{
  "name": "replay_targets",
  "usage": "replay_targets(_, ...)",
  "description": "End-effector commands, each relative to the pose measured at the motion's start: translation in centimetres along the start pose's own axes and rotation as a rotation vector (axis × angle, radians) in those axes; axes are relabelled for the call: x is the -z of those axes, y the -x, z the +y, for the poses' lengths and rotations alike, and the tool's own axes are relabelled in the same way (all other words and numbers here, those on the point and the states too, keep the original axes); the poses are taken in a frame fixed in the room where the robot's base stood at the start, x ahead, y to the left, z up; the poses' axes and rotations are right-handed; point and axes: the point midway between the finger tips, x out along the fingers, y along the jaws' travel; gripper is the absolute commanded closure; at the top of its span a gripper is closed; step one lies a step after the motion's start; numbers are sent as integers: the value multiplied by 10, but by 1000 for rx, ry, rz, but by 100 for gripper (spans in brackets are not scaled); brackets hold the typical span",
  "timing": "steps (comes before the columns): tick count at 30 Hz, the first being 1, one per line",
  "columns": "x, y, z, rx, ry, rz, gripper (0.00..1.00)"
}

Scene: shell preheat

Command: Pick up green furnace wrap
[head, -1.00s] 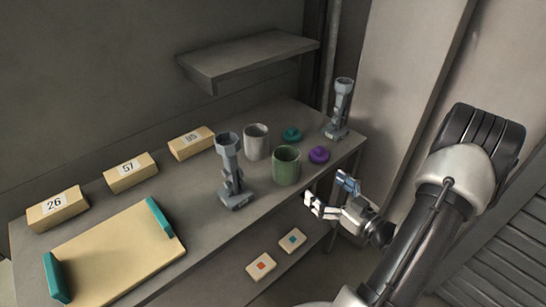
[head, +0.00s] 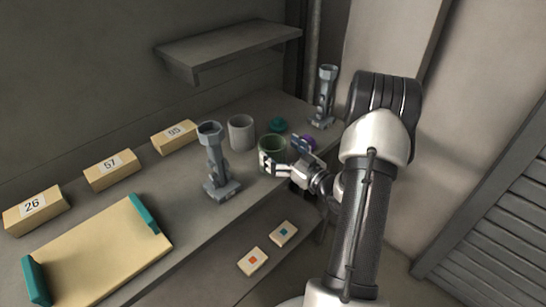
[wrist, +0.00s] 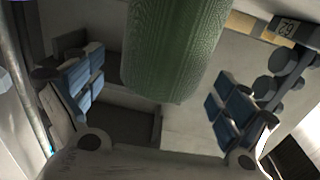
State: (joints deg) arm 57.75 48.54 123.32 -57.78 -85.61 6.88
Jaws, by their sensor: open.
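The green furnace wrap (head: 271,144) is a round, open-topped cylinder standing upright on the grey bench (head: 262,195). My gripper (head: 282,157) is in front of it in the head view and hides its lower right side. In the wrist view the wrap (wrist: 172,50) is large at the top middle, between and beyond the blue finger pads of my open gripper (wrist: 155,95). Gaps show between the wrap and both pads. The wrap's upper end is cut off in that view.
A grey-white cylinder (head: 241,133) stands just behind left of the wrap. A grey stand (head: 215,165) is to its left, another (head: 326,97) at the back right. A teal knob (head: 278,125) and a purple one (head: 307,142) are close by. A shelf (head: 228,48) overhangs behind.

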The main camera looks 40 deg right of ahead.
Motion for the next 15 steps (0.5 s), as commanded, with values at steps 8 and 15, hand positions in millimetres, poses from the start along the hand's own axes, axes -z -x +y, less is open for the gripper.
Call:
replay_targets(8,0,-30,-1,1,0,1,5)
replay_targets(15,0,-30,-1,0,0,1,7)
